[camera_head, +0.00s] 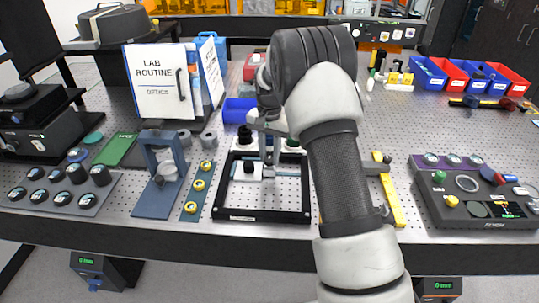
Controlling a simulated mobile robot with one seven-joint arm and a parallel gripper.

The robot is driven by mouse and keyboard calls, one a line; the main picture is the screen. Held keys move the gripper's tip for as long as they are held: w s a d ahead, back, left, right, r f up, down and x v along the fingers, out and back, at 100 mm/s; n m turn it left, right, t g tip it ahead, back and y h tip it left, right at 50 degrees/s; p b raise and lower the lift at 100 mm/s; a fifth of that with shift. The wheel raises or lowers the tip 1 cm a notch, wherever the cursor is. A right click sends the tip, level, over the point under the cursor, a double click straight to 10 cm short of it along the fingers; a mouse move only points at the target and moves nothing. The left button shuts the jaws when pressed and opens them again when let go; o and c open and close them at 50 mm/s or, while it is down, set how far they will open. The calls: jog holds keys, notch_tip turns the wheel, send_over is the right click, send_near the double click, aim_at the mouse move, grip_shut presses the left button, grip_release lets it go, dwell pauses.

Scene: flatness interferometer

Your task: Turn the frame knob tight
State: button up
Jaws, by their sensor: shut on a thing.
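A black rectangular frame (262,216) lies on the optical table in the middle, with a white and grey fixture (285,172) standing in it. Small dark knobs show on the fixture, one at its upper left (245,134) and one lower down (249,167). My gripper (268,150) reaches down over the back of the frame, its fingers close together and shut on a small part of the fixture. The gripped part is mostly hidden by the fingers, so I cannot tell how tight it is.
A blue-grey stand (158,204) and a strip with several yellow-ringed parts (193,206) stand close left of the frame. A yellow bar (391,200) and a dark control panel (474,214) lie to the right. Coloured bins (427,73) stand at the back right.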

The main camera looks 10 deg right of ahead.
aim_at(269, 159)
jog(key=o, duration=1.1)
jog(key=shift+c, duration=0.2)
notch_tip(269, 159, up, 18)
jog(key=shift+f, duration=0.25)
